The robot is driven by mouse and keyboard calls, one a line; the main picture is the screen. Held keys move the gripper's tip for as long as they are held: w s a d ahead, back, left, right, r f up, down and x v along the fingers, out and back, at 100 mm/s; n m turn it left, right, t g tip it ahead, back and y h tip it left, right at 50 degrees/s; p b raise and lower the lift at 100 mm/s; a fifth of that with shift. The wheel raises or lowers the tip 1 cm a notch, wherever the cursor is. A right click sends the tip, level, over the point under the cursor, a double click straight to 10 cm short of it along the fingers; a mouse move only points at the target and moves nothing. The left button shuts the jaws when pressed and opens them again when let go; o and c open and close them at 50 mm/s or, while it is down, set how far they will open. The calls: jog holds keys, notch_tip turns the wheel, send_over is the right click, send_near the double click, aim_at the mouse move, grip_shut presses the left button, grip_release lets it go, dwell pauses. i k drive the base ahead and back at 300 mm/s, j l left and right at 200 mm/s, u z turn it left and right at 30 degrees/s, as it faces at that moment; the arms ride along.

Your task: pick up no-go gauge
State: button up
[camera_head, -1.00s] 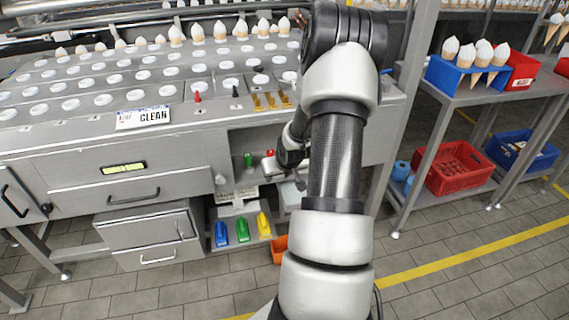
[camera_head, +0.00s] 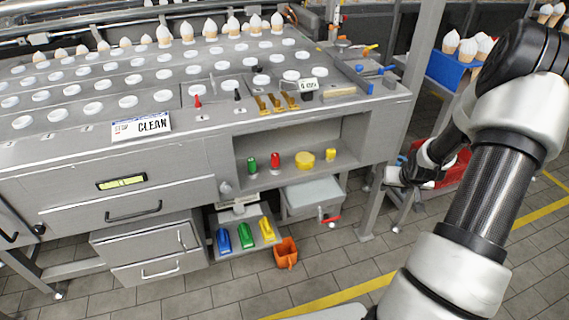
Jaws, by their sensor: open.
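No label marks the no-go gauge. A small red upright piece (camera_head: 275,160) stands in the open shelf under the machine's top, beside a green one (camera_head: 251,164); the red one may be the no-go gauge, but I cannot tell for sure. My gripper (camera_head: 392,176) is open, to the right of the shelf, beyond the machine's right end and well apart from both pieces. Its fingers are small and dark in this view.
A yellow round piece (camera_head: 304,160) and a small yellow piece (camera_head: 331,154) share the shelf (camera_head: 290,182). Below are blue, green and yellow scoops (camera_head: 245,235) and an orange bin (camera_head: 286,253). A rack post (camera_head: 418,80) and red crate (camera_head: 455,165) are near my arm.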

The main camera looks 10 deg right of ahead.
aim_at(275, 168)
jog(key=i+j, duration=0.1)
jog(key=j, duration=0.35)
jog(key=i+j, duration=0.1)
jog(key=j, duration=0.8)
jog(key=i+j, duration=0.15)
jog(key=j, duration=0.25)
jog(key=u, duration=0.05)
